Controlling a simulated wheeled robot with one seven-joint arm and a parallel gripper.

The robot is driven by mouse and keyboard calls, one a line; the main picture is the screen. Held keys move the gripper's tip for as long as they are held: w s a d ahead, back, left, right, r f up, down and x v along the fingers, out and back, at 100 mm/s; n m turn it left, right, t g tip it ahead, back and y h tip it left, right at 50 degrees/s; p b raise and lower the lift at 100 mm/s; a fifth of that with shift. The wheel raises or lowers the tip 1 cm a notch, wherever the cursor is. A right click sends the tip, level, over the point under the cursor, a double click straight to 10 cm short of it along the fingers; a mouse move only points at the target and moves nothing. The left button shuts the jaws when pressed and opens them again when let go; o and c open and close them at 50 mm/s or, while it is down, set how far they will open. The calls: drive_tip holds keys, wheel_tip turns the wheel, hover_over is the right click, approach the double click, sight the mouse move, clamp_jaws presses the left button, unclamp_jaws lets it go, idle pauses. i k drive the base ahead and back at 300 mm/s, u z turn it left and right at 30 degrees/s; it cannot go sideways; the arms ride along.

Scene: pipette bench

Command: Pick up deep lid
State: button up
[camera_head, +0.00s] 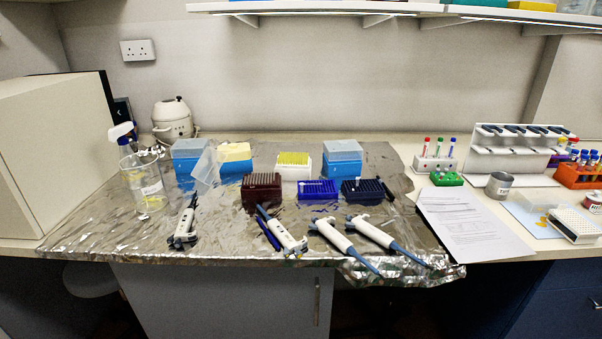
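A clear, translucent lid (205,166) stands tilted between two blue tip boxes at the back left of the foil; it looks like the deep lid, though no label shows. It seems to lean against the blue box with the pale yellow top (236,152). The blue box to its left (188,173) has a greyish translucent cover on. Another blue box (343,169) with such a cover stands further right. A white box of yellow tips (294,160) stands open between them. My gripper is not in view.
In front stand dark red (262,190), blue (318,190) and navy racks (362,191). Several pipettes (345,244) lie toward the foil's front edge. A clear beaker (146,187) and a spray bottle (122,134) stand left of the lid. Bare foil (110,222) lies front left.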

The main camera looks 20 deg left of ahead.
sight(532, 201)
drive_tip(key=u, duration=0.05)
drive_tip(key=k, duration=0.65)
drive_tip(key=z, duration=0.4)
drive_tip(key=i, duration=0.55)
drive_tip(key=z, duration=0.75)
drive_tip(key=i, duration=0.75)
drive_tip(key=u, duration=0.45)
drive_tip(key=i, duration=0.8)
drive_tip(key=u, duration=0.65)
